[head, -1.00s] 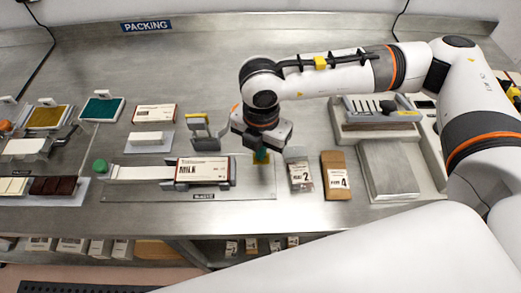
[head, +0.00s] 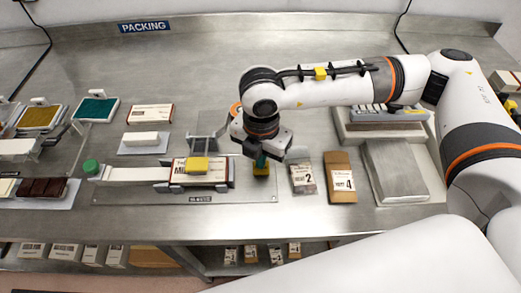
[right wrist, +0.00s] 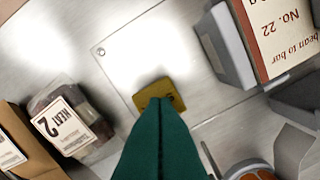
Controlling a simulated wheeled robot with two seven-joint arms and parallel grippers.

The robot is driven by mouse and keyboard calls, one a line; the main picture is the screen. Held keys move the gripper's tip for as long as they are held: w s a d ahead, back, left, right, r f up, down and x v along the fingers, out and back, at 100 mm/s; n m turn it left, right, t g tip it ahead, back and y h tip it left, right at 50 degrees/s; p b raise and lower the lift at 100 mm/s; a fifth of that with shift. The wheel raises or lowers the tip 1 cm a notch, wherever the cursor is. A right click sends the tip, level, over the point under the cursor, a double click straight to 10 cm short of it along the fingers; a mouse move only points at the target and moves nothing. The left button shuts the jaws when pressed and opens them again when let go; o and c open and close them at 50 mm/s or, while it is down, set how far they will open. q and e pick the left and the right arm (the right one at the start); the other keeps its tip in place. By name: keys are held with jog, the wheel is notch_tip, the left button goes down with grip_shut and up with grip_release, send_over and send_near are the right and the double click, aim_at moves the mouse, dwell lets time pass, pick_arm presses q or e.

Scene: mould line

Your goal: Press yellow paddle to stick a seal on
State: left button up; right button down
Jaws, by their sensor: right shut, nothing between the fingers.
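The yellow paddle (head: 261,170) is at the right end of the sealing fixture's metal base plate (head: 225,193). It also shows in the right wrist view (right wrist: 150,92). My right gripper (head: 261,160) is shut and empty, pointing down, with its teal fingertips (right wrist: 156,108) on or just over the paddle; exact contact is hard to tell. My left gripper is not in view.
Right of the paddle lie a bag marked 2 (head: 303,178) and a brown packet marked 4 (head: 341,177). Further right is a grey metal block (head: 395,172). A green knob (head: 91,167) stands at the fixture's left end. The bench behind is mostly clear.

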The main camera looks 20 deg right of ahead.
jog(key=shift+r+p, duration=0.5)
jog(key=shift+r, duration=0.05)
notch_tip(320, 180, up, 9)
jog(key=p, duration=0.4)
jog(key=shift+f, duration=0.15)
dwell(0.4)
dwell(0.5)
